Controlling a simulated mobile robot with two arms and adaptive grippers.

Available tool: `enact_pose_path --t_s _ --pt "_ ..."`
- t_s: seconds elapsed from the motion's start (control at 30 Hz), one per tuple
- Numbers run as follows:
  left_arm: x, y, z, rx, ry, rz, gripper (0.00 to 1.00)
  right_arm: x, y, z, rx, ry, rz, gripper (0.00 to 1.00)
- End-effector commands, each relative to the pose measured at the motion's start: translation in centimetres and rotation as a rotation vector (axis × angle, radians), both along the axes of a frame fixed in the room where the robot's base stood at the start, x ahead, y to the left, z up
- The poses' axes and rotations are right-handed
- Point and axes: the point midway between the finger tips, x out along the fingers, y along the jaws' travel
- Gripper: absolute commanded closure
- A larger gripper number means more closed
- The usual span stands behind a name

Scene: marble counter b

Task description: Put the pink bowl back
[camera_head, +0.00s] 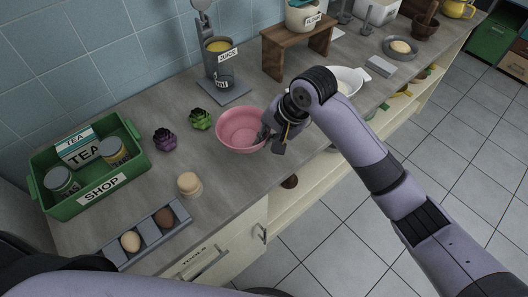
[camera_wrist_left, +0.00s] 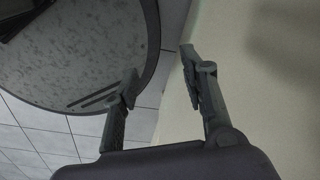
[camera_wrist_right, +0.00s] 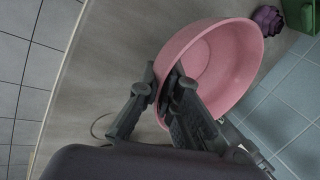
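The pink bowl (camera_head: 238,126) is at the middle of the counter, near its front edge. It also shows in the right wrist view (camera_wrist_right: 222,62). My right gripper (camera_head: 268,133) is at the bowl's right side. In the right wrist view its fingers (camera_wrist_right: 161,84) straddle the rim, one inside the bowl and one outside, and look closed on the wall. I cannot tell whether the bowl is lifted off the counter. My left gripper (camera_wrist_left: 159,68) is open and empty in the left wrist view, over the floor beside a pale cabinet front.
Left of the bowl are a green artichoke-like item (camera_head: 200,119), a purple one (camera_head: 165,139), a green shop crate (camera_head: 85,205), a beige cup (camera_head: 189,184) and an egg tray (camera_head: 147,233). Behind stand a juice dispenser (camera_head: 222,75) and a wooden stand (camera_head: 297,45). A white dish (camera_head: 350,78) is right.

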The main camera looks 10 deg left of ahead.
Motion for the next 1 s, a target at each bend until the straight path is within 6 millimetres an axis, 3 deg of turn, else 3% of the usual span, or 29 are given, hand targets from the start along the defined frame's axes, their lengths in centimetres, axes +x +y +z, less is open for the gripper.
enact_pose_path --t_s 0.1,0.27,0.53,0.83,0.87,1.0 --pt "0.2 -0.2 0.4 -0.002 -0.004 0.001 0.6 0.0 0.0 -2.1 0.0 0.001 0.0 1.0" --pt "0.7 -0.5 0.5 -0.007 -0.011 0.001 0.6 0.1 0.0 -3.4 0.003 -0.002 0.0 1.0" --pt "1.0 -0.9 1.0 -0.011 -0.015 0.0 0.6 0.0 0.0 -7.1 0.001 -0.001 -0.001 1.0" --pt "0.9 -0.9 1.0 -0.011 -0.014 -0.001 0.6 0.1 0.0 -7.7 0.001 -0.003 0.0 1.0" --pt "0.9 -0.9 1.0 -0.011 -0.014 -0.001 0.6 0.0 0.0 -7.7 0.001 -0.001 0.0 0.93" --pt "0.9 -0.8 1.0 -0.01 -0.013 -0.001 0.6 0.0 0.0 -7.7 0.001 -0.001 0.0 0.84"
